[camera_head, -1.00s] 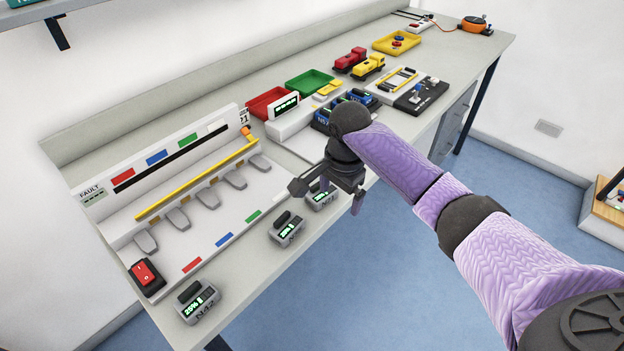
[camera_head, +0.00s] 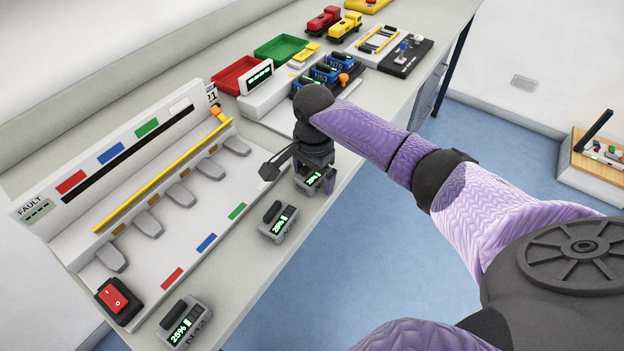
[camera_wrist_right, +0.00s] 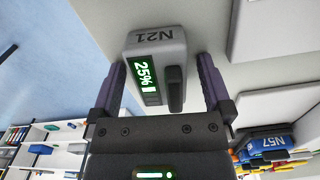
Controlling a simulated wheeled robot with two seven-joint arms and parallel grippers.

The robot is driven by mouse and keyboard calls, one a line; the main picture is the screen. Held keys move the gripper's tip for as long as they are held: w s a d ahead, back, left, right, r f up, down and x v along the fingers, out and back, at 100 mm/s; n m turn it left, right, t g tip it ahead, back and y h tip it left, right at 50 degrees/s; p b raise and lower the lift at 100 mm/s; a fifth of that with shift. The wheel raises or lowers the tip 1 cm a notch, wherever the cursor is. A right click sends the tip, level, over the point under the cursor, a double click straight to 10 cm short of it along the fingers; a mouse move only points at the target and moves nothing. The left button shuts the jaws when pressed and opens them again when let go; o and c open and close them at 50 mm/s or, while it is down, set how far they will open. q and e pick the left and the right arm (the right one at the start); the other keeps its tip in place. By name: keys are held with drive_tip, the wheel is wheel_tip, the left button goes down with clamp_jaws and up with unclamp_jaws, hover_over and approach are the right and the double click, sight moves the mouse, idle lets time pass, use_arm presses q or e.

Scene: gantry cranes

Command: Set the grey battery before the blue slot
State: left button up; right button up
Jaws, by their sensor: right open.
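A grey battery marked N21 (camera_wrist_right: 158,42), its display reading 25%, stands near the table's front edge. It also shows in the head view (camera_head: 309,182). My right gripper (camera_wrist_right: 160,78) is open with its fingers on either side of this battery, a visible gap at the right finger; in the head view the gripper (camera_head: 315,176) is over it. Two more grey batteries stand along the edge: a middle one (camera_head: 278,222) and N42 (camera_head: 184,322) at the near end. The charging rack's blue front mark (camera_head: 206,243) lies between red and green marks. My left gripper is not in view.
The white rack (camera_head: 180,215) has several grey tongues and a yellow bar (camera_head: 165,175). A red switch (camera_head: 118,298) sits at its near end. Blue batteries (camera_head: 325,74), a red tray (camera_head: 235,78) and a green tray (camera_head: 283,48) stand farther back.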

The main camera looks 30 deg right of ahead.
drive_tip(key=shift+r, duration=0.15)
clamp_jaws()
